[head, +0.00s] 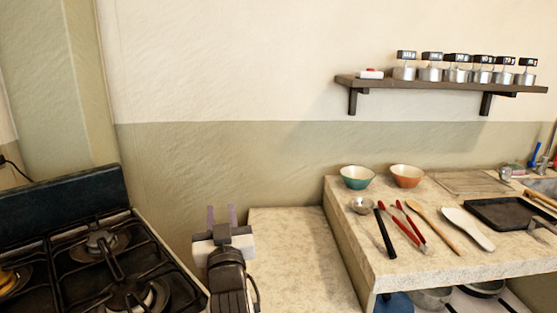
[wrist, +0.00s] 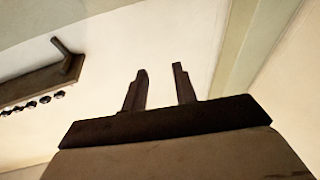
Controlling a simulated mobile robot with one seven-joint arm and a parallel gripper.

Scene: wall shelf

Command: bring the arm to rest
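My gripper (head: 222,216) shows at the lower middle of the head view, between the stove and the counter, its two purplish fingers pointing up. In the wrist view my gripper (wrist: 158,85) has its fingers apart with an empty gap between them. It is open and holds nothing. Behind the fingers in the wrist view is bare wall, with the underside of the wall shelf (wrist: 38,84) at the left. The fingers appear clear of the shelf and counter.
The black stove (head: 70,250) is at left. A low counter (head: 300,260) lies right of my arm; a higher counter (head: 420,262) holds bowls (head: 357,178) and utensils. The wall shelf (head: 430,87) carries several canisters (head: 404,73) and a small white item (head: 371,75). The middle wall is bare.

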